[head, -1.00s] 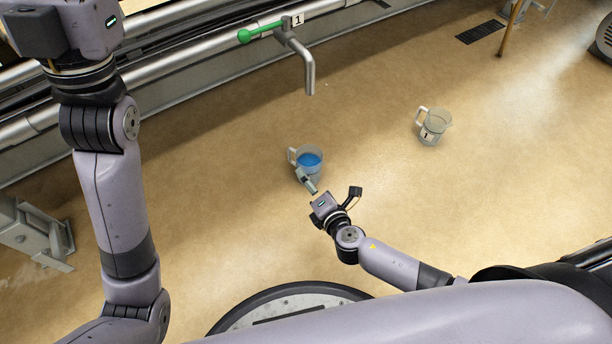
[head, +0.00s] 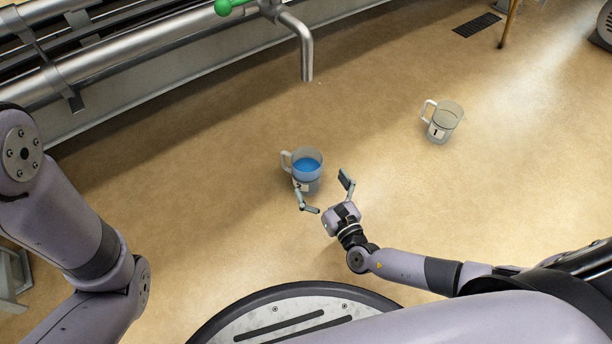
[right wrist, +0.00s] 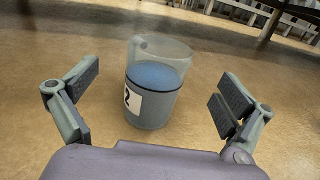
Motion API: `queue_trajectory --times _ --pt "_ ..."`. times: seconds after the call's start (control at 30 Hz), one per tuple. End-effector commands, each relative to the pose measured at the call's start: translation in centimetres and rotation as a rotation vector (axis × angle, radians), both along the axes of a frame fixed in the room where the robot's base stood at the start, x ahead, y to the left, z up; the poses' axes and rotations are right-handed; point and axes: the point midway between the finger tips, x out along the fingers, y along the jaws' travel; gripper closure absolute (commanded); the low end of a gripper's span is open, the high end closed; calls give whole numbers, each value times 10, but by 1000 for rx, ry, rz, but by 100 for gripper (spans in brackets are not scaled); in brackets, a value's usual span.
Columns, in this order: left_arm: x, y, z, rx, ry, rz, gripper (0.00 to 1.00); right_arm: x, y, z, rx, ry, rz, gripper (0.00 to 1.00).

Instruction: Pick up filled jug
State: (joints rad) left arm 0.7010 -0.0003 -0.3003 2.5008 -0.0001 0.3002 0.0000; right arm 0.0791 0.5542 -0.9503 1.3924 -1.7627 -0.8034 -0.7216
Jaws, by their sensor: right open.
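The filled jug (head: 307,168) is clear, holds blue liquid and stands upright on the floor below the metal spout. Its handle is on the left side in the head view. In the right wrist view the jug (right wrist: 152,92) stands ahead, between the lines of the two fingers, with a label reading 2. My right gripper (head: 328,193) is open and empty, close to the jug on its near side. It also shows in the right wrist view (right wrist: 150,105), with its fingers spread wide on both sides. My left gripper is out of view; only my left arm shows.
An empty clear jug (head: 442,122) labelled 1 stands on the floor to the right. A metal spout (head: 304,50) with a green handle (head: 225,6) hangs from the pipes behind the filled jug. A floor grate (head: 477,24) lies at the back. Floor between the jugs is clear.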

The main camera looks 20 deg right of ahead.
Motion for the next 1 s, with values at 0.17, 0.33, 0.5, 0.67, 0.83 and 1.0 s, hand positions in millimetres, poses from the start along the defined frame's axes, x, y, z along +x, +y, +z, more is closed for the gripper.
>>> queue_trajectory --times 0.17,0.33,0.5,0.67,0.83,1.0 --pt "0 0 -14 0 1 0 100 25 4 -2 0 -1 0 2" --pt "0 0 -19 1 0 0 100 35 5 -1 1 0 0 2" --pt "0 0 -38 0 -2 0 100 59 8 0 3 -3 0 2" --pt "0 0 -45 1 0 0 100 78 11 2 1 0 0 2" --pt "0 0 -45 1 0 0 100 82 11 4 1 2 0 2" --pt "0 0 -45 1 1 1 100 81 11 4 1 2 0 5"
